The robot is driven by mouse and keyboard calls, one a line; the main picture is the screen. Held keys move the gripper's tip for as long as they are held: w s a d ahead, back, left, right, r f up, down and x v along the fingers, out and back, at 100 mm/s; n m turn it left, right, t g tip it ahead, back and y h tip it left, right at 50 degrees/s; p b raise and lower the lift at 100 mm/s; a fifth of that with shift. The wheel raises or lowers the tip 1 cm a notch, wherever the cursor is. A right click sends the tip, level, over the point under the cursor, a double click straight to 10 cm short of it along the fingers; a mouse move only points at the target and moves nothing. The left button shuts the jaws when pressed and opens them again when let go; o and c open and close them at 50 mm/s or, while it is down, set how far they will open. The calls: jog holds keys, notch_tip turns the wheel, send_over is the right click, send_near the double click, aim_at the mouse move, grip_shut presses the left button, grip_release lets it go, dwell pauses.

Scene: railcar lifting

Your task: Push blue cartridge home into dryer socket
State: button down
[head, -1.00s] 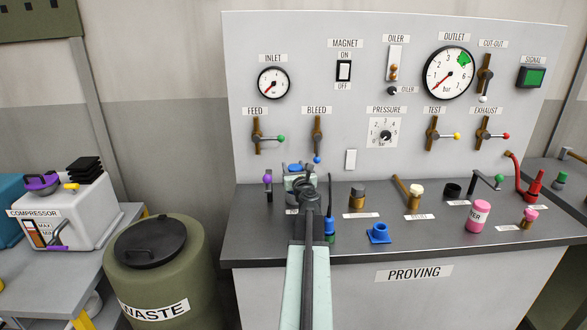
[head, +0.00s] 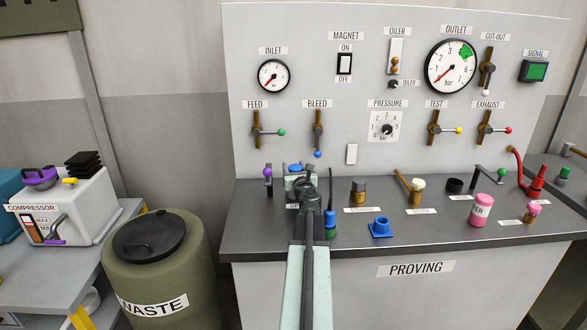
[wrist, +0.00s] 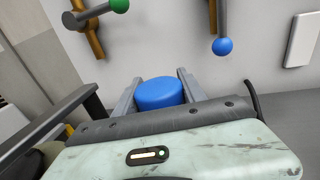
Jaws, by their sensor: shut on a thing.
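The blue cartridge (wrist: 160,93) sits between the two grey fingers of my gripper (wrist: 158,98) in the wrist view. Its rounded blue top shows and the fingers are shut on it. In the head view my gripper (head: 298,181) is at the left of the proving bench, with the blue top (head: 295,167) just beyond the wrist. The dryer socket cannot be made out. My wrist and arm cover the bench there, so I cannot tell how deep the cartridge sits.
The feed lever (head: 267,132) and bleed lever (head: 318,135) are on the panel behind. A purple-knobbed lever (head: 268,175) stands left of my gripper. A blue and green item (head: 330,225) stands close right, with a blue fitting (head: 380,228) farther right. The waste drum (head: 160,265) is left.

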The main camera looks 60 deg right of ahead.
jog(key=shift+f, duration=0.2)
jog(key=c, duration=0.6)
grip_release()
jog(key=v, duration=0.7)
jog(key=shift+s+a+r, duration=0.1)
jog(key=shift+s+a, duration=0.1)
jog(key=shift+a, duration=0.15)
